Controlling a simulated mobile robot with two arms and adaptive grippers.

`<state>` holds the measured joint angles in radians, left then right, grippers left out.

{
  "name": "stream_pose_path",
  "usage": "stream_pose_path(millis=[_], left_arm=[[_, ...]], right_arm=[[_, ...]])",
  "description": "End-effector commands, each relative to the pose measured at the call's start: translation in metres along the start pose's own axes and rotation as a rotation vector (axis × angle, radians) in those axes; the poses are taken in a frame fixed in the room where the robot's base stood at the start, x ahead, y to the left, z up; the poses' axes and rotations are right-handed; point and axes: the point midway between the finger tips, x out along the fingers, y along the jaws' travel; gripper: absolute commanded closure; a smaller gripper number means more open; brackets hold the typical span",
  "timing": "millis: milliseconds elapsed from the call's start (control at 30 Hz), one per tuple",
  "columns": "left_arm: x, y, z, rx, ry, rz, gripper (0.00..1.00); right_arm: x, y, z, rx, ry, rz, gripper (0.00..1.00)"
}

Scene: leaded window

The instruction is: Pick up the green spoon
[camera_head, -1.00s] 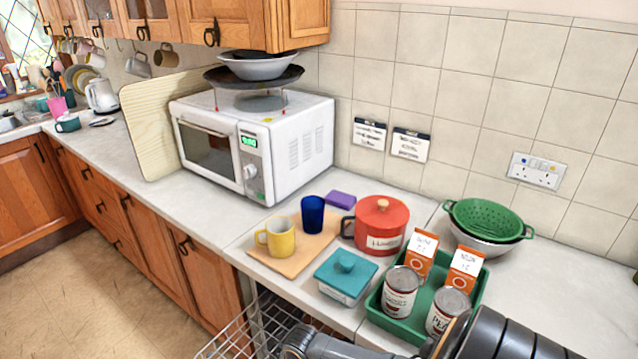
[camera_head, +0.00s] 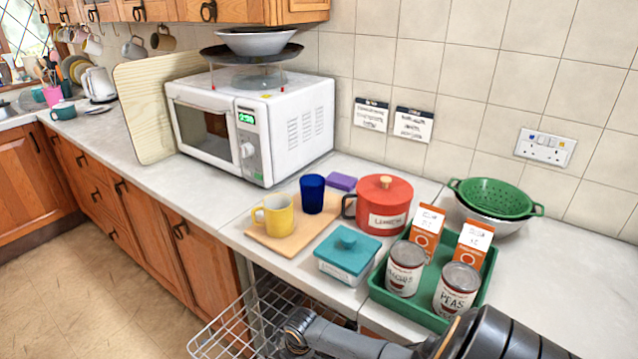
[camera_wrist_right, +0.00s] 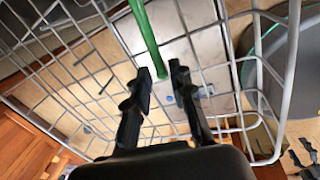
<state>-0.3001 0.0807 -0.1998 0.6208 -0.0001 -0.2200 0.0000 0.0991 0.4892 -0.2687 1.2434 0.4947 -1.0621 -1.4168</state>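The green spoon (camera_wrist_right: 148,38) shows in the right wrist view as a long green bar. It runs from the top edge down to between my right gripper's fingertips, amid the wires of a rack. My right gripper (camera_wrist_right: 162,82) has its two black fingers apart, one on each side of the spoon's lower end. I cannot tell whether either finger touches it. In the head view my right arm reaches in from the bottom right over the wire rack (camera_head: 228,318), and the spoon cannot be made out there. My left gripper is not in view.
Rack wires surround the right gripper closely. On the counter above stand a green tray (camera_head: 420,316) with cans and cartons, a teal lidded box (camera_head: 346,256), a red pot (camera_head: 383,205) and a yellow mug (camera_head: 276,215). A white microwave (camera_head: 292,125) stands behind.

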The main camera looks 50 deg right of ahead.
Motion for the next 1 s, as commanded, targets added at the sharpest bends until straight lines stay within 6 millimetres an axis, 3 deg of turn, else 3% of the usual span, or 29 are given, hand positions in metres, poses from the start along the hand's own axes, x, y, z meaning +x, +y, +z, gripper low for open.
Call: stream_pose_path(millis=[33,300,333,433,800,1000], left_arm=[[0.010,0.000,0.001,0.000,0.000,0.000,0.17],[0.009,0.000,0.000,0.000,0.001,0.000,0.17],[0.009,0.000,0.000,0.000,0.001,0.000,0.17],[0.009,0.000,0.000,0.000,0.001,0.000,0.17],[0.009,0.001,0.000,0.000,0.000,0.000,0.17],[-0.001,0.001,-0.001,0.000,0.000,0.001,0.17]], right_arm=[[0.009,-0.001,0.000,0.001,0.000,0.001,0.77],[0.008,0.000,0.001,0.000,-0.001,-0.001,0.77],[0.008,0.000,0.001,0.000,-0.001,-0.001,0.79],[0.008,0.000,0.001,0.000,-0.001,-0.001,1.00],[0.007,0.000,0.001,0.000,-0.001,-0.001,1.00],[-0.002,0.006,0.001,0.000,-0.002,0.000,1.00]])
